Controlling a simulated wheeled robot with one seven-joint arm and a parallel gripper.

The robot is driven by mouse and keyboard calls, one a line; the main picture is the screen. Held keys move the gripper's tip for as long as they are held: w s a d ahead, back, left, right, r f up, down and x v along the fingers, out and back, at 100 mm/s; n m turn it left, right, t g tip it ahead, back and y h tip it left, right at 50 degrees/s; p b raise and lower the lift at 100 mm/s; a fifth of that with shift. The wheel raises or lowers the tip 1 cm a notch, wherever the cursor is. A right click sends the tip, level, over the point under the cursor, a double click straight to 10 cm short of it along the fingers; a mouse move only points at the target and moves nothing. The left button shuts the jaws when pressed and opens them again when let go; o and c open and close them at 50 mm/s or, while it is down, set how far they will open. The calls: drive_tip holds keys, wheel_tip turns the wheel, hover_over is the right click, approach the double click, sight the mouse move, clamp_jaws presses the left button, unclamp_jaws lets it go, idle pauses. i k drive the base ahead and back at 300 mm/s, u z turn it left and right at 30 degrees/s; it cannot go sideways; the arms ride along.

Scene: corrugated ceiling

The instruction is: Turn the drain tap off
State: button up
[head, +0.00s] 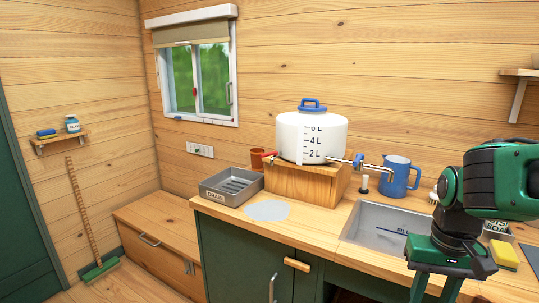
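A white water tank (300,135) with a blue-handled lid and litre marks stands on a wooden block (300,184) on the counter. A tap with a red handle (268,155) sticks out from its left side, over a grey tray (226,194) with a label that seems to read DRAIN. A second, metal tap (372,167) sticks out on the right, towards the sink. Whether water runs from either is too small to tell. My gripper (435,294) is at the lower right, far from the red handle. Its two green fingers are apart, with nothing seen between them; their tips are cut off.
A pale grey flat patch (268,210) lies on the counter in front of the block.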

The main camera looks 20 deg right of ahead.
sight(274, 153)
drive_tip(key=u, duration=0.05)
drive_tip(key=k, duration=1.25)
drive_tip(key=u, duration=0.5)
drive_tip(key=i, duration=1.85)
drive_tip(key=z, duration=0.65)
drive_tip(key=i, duration=0.4)
drive_tip(key=z, duration=0.2)
